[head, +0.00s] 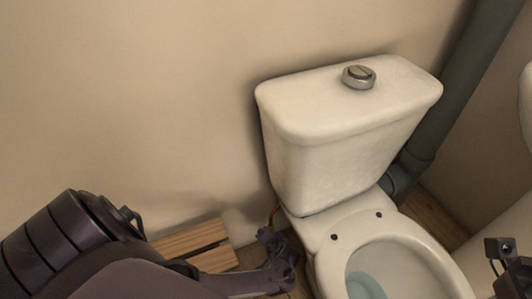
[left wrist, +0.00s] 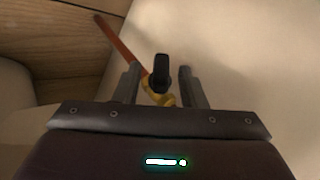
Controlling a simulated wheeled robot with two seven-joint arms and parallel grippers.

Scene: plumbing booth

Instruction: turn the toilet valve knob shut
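The valve knob (left wrist: 161,72) is black and shows in the left wrist view on a yellow brass valve body (left wrist: 158,97), with an orange-red pipe (left wrist: 120,47) running up and left from it. My left gripper (left wrist: 159,74) is open, with one finger on each side of the knob and a visible gap to each. In the head view my left gripper (head: 277,257) is low beside the left side of the toilet (head: 325,135) and hides the valve there. Of my right arm, only a dark wrist part shows at the lower right edge; its fingers are out of view.
The toilet tank stands close to the beige wall (head: 130,100). A wooden slatted piece (head: 190,242) lies on the floor at the left, near my left arm. A grey drain pipe (head: 465,85) runs down behind the toilet at the right.

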